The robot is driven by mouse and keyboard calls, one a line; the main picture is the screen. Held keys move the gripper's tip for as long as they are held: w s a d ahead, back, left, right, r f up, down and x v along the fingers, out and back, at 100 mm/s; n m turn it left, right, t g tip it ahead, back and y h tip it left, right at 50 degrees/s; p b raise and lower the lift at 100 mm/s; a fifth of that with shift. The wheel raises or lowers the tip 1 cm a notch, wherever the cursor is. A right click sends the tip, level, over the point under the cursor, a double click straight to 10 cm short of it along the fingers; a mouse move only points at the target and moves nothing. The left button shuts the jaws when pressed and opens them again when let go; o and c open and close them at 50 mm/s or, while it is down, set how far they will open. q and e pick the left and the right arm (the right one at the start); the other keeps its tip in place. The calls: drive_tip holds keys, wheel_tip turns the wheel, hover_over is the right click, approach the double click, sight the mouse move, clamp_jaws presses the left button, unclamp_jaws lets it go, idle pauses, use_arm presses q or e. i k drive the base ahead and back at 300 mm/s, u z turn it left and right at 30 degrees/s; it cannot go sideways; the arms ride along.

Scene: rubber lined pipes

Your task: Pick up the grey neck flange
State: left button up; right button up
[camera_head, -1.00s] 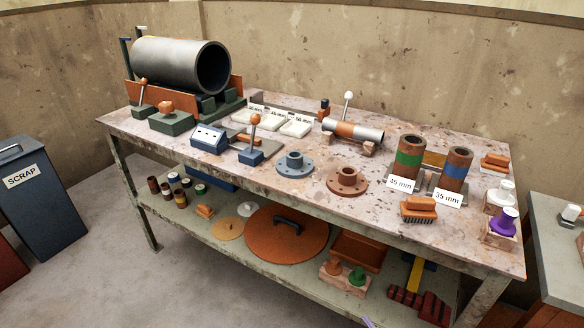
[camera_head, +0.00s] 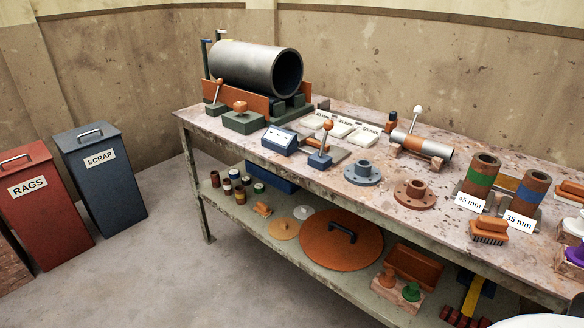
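The grey neck flange (camera_head: 363,174) lies flat on the workbench top near the front edge, its short neck pointing up and bolt holes around its rim. A brown flange (camera_head: 414,195) of similar shape lies just to its right, apart from it. Neither of my grippers is in view. A pale curved part shows at the bottom right edge, too cropped to identify.
The workbench (camera_head: 335,187) also holds a large grey pipe (camera_head: 250,66), a blue lever block (camera_head: 320,158) left of the grey flange and labelled lined pipes (camera_head: 480,176) at right. Red RAGS (camera_head: 42,200) and blue SCRAP (camera_head: 102,180) bins stand left. Floor in front is open.

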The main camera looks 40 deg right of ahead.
sight(363, 173)
drive_tip(key=u, duration=0.1)
drive_tip(key=i, duration=2.8)
drive_tip(key=z, duration=2.45)
